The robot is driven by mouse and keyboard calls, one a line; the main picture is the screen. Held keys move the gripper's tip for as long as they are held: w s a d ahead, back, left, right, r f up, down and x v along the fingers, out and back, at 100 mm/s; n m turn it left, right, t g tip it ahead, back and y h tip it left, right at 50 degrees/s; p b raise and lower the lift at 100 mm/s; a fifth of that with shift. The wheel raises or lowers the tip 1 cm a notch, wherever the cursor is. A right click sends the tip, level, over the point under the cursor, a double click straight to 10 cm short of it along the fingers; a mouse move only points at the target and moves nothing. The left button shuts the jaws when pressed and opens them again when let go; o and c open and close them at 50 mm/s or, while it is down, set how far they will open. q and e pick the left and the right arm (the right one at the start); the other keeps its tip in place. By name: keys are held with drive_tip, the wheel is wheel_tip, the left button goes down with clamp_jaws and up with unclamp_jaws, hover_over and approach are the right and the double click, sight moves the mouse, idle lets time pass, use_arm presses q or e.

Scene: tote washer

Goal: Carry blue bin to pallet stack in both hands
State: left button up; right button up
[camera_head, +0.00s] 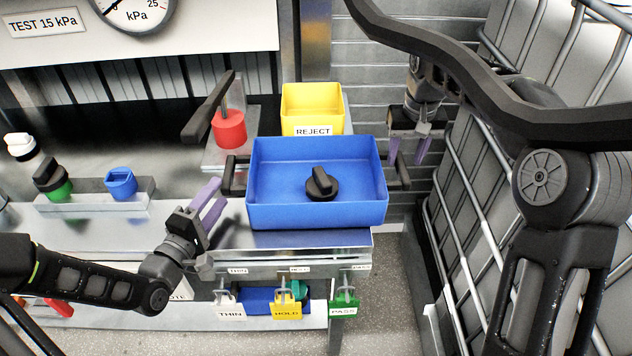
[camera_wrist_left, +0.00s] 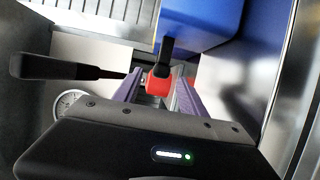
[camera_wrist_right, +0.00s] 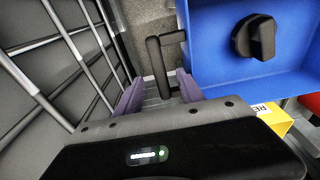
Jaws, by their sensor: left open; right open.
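The blue bin (camera_head: 270,211) sits upright on the metal bench, with a black knobbed part (camera_head: 320,186) inside it. It has a black handle on its left side (camera_head: 229,176) and another on its right side (camera_head: 402,174). My left gripper (camera_head: 214,207) is open and empty, just in front of and left of the left handle. My right gripper (camera_head: 408,152) is open and empty, beyond the right handle and close to it. In the right wrist view the right handle (camera_wrist_right: 153,66) lies just ahead of the fingers. I cannot make out a pallet stack.
A yellow REJECT bin (camera_head: 312,99) stands behind the blue bin. A red part with a black lever (camera_head: 229,128) is behind left. Tagged hooks (camera_head: 287,311) hang at the bench front. A caged grey wall (camera_head: 470,185) bounds the right side.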

sight(234, 173)
use_arm(q)
drive_tip(key=x, duration=0.7)
drive_tip(key=shift+w+d, duration=0.15)
drive_tip(key=shift+w, duration=0.1)
use_arm(e)
drive_tip(key=f, duration=0.5)
drive_tip(key=w+f, duration=0.1)
drive_tip(key=f, duration=0.1)
drive_tip(key=shift+f, duration=0.25)
use_arm(q)
drive_tip(key=shift+c, duration=0.4)
use_arm(e)
drive_tip(key=shift+c, duration=0.5)
use_arm(q)
drive_tip(key=c, duration=0.9)
use_arm(e)
clamp_jaws()
use_arm(q)
clamp_jaws()
use_arm(e)
drive_tip(key=shift+r, duration=0.15)
